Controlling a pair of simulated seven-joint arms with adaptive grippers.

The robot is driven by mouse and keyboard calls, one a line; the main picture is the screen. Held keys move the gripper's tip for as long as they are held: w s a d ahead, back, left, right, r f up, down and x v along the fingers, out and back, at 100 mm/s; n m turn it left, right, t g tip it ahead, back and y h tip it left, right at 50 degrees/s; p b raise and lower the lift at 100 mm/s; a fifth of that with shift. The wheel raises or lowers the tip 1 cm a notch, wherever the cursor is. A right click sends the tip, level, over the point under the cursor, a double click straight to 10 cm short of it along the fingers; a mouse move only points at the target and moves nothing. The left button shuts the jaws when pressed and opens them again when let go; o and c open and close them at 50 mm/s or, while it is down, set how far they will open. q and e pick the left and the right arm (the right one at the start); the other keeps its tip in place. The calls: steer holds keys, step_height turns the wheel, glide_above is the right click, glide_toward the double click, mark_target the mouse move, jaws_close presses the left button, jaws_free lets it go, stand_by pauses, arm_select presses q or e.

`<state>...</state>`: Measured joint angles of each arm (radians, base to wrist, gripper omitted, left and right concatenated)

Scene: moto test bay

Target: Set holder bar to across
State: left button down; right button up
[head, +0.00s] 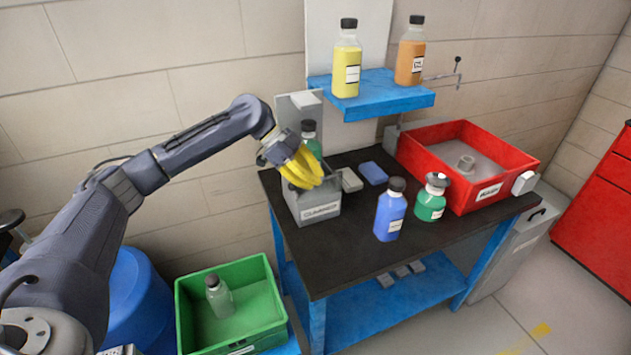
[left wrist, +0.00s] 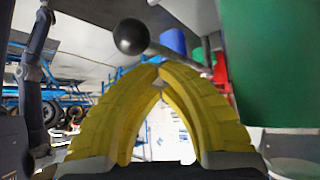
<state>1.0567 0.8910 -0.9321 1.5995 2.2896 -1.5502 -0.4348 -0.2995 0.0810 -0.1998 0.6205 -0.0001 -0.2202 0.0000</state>
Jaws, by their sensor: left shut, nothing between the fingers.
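A grey holder box (head: 318,207) with a white label stands at the left end of the black bench. A green bottle with a dark cap (head: 309,131) is in it, partly hidden by my gripper. My left gripper (head: 312,179) has yellow fingers and is over the front of the holder. In the left wrist view its fingertips (left wrist: 160,70) meet with nothing between them. A grey bar with a black ball knob (left wrist: 131,37) passes just beyond the fingertips there; I cannot tell if they touch. This bar is not clear in the head view. My right gripper is not in view.
A blue bottle (head: 390,212), a green round bottle (head: 432,200) and a blue block (head: 373,173) stand on the bench (head: 345,260). A red bin (head: 500,185) is at the right. A blue shelf (head: 400,100) bears two bottles. A green crate (head: 190,320) is below left.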

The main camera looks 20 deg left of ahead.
arm_select(q)
steer(key=shift+w+a+f, duration=0.1)
steer(key=shift+a+f, duration=0.05)
steer(key=shift+a, duration=0.35)
steer(key=s+d+r, duration=0.1)
steer(key=s+d, duration=0.2)
steer(key=d, duration=0.1)
steer(key=w+a+r, duration=0.5)
steer(key=r, duration=0.2)
steer(key=shift+r, duration=0.25)
steer(key=shift+a, duration=0.1)
stand_by(0.3)
